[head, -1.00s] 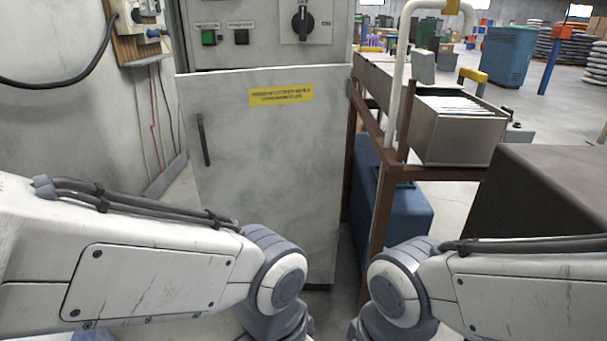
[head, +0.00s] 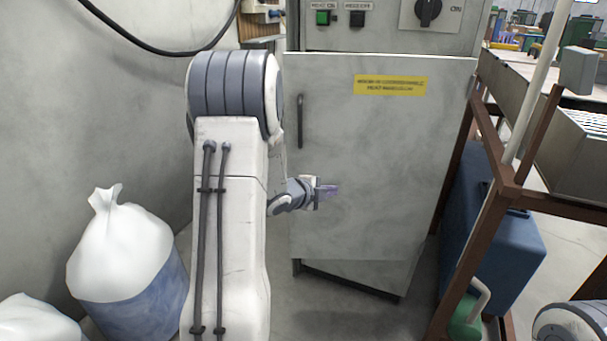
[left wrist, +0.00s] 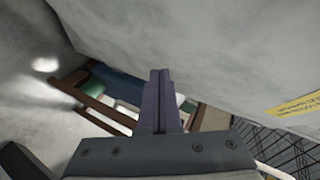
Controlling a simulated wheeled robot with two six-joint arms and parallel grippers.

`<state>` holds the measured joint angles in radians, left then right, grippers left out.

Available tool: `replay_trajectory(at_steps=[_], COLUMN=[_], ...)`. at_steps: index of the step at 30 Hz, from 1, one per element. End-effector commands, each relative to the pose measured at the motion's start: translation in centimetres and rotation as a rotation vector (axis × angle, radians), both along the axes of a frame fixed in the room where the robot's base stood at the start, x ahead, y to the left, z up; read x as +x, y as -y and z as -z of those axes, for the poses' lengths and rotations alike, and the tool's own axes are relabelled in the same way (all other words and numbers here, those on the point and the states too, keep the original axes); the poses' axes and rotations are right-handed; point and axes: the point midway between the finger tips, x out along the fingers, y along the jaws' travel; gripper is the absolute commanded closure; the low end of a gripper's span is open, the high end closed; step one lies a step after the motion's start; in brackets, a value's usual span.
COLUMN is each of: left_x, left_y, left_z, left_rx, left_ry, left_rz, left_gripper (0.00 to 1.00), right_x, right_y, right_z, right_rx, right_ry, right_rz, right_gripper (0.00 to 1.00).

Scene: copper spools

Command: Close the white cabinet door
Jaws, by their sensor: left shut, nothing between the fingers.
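The white cabinet door (head: 375,170) fills the middle of the head view, with a dark vertical handle (head: 300,121) near its left edge and a yellow label (head: 391,85) near its top. Its lower edge looks skewed against the base, but I cannot tell how far it stands open. My left gripper (head: 329,191) is shut and empty, in front of the door's left part below the handle; contact cannot be told. In the left wrist view its purple fingers (left wrist: 160,100) are together, with the door surface (left wrist: 220,50) above and to the right. My right gripper is out of view.
White sacks (head: 122,245) stand on the floor at the left, beside the grey wall. A brown metal frame (head: 505,200) and a blue case (head: 490,225) stand right of the cabinet. Switches (head: 340,18) sit on the panel above the door.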

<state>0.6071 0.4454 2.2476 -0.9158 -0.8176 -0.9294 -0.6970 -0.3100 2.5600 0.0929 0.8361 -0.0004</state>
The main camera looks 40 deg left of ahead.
Motion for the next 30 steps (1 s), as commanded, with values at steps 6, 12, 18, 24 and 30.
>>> replay_trajectory(at_steps=[6,12,18,24,30], left_x=[-6.0,-10.3,-9.6,-5.7,-1.4], left_y=[-9.2,-11.7,-11.7,-10.8,-10.1], left_z=[0.9,0.4,0.2,0.2,0.2], left_rx=[0.125,0.180,0.190,0.189,0.190], left_ry=[0.281,0.438,0.468,0.466,0.466], left_rz=[0.106,0.140,0.151,0.152,0.152], left_gripper=[1.00,1.00,1.00,1.00,1.00], right_x=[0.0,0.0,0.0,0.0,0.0], right_y=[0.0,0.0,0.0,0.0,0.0], right_z=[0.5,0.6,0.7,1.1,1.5], right_rx=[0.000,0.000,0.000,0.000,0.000], right_ry=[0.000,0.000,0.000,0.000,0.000], right_rz=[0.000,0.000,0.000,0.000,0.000], right_gripper=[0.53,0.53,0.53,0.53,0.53])
